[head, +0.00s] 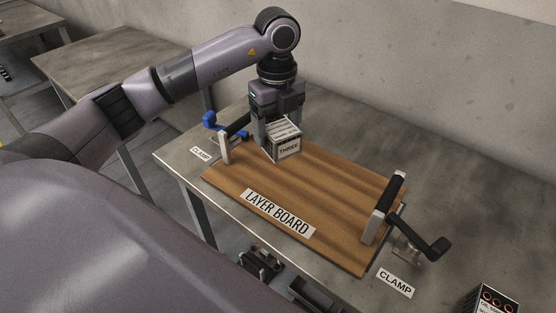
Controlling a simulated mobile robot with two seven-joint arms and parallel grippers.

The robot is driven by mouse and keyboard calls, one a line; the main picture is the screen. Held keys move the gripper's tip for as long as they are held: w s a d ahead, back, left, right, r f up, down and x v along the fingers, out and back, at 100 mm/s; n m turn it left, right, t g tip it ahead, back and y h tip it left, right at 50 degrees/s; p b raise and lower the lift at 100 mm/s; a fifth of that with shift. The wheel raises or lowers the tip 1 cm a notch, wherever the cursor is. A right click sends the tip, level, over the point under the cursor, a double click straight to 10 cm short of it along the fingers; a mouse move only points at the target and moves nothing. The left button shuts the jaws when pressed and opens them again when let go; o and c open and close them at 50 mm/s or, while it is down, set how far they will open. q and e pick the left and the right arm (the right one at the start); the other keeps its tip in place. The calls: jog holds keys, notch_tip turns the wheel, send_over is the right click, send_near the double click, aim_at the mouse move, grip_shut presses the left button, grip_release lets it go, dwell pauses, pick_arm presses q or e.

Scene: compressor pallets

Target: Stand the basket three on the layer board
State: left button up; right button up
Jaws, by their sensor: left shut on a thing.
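The layer board (330,196) is a brown wooden board lying on the grey table, with a "LAYER BOARD" label near its front edge. My left gripper (279,130) points down over the board's back left part. It is shut on basket three (288,151), a small box-shaped basket with a "THREE" label. The basket is upright, low over the board; I cannot tell whether its underside touches the wood. The gripper hides part of its upper side. My right gripper is not in view.
A clamp with a blue handle (212,122) stands at the board's left end. Another clamp with a black handle (432,245) stands at its right end. A dark labelled box (490,300) is at the bottom right. The board's middle is clear. A wall rises behind the table.

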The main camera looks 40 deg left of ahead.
pick_arm(q)
notch_tip(320, 180, down, 9)
jog(key=shift+f, duration=0.1)
dwell(0.4)
jog(key=shift+f, duration=0.2)
jog(key=o, duration=1.6)
jog(key=shift+c, duration=0.2)
jog(key=shift+r, duration=0.2)
notch_tip(320, 180, up, 12)
jog(key=shift+r, duration=0.1)
